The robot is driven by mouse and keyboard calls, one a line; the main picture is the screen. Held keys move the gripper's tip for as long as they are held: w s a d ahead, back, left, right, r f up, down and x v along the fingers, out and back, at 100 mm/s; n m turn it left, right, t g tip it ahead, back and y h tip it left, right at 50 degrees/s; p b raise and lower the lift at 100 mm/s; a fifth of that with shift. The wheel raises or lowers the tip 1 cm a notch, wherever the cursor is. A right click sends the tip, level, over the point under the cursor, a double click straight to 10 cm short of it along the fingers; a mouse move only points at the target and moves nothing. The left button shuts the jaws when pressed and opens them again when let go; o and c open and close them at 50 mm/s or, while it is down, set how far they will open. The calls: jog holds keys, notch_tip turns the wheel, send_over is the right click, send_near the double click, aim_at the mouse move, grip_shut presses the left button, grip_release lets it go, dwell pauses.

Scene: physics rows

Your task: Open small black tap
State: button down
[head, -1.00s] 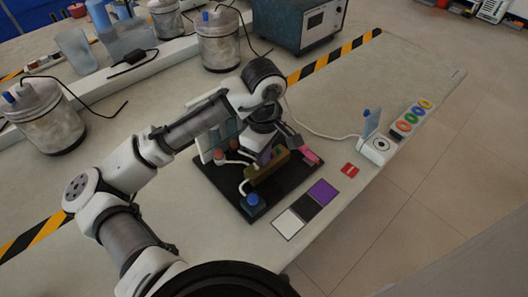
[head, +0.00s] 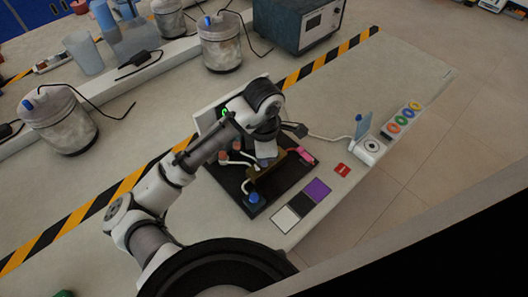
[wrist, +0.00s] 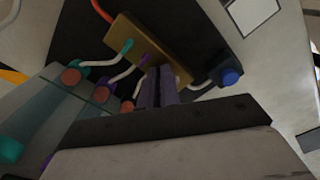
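A brown-gold block (head: 266,170) with teal and purple fittings and white tubes stands on a black base plate (head: 285,188). The block also shows in the wrist view (wrist: 150,50). I cannot pick out a small black tap for certain; my arm and fingers hide part of the block. My gripper (wrist: 157,72) points at the block's near side, close to a purple fitting (wrist: 144,60). Its two fingers are close together with a narrow dark gap, and I cannot tell whether anything is between them. A blue knob (wrist: 231,77) on a dark housing is to the right.
Several clear cylinders with reddish ends (wrist: 72,77) stand left of the fingers. A pink piece (head: 300,154) lies at the plate's right. Colour squares (head: 318,189), a red tag (head: 342,170) and a white device (head: 371,148) lie near the table edge.

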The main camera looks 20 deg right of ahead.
jog(key=shift+r+n+p, duration=0.25)
jog(key=shift+n+p, duration=0.55)
jog(key=shift+p, duration=0.15)
jog(key=shift+f+n+b, duration=0.3)
jog(key=shift+n+b, duration=0.15)
jog(key=shift+n, duration=0.15)
jog(key=c, duration=1.9)
grip_release()
jog(key=shift+c, duration=0.2)
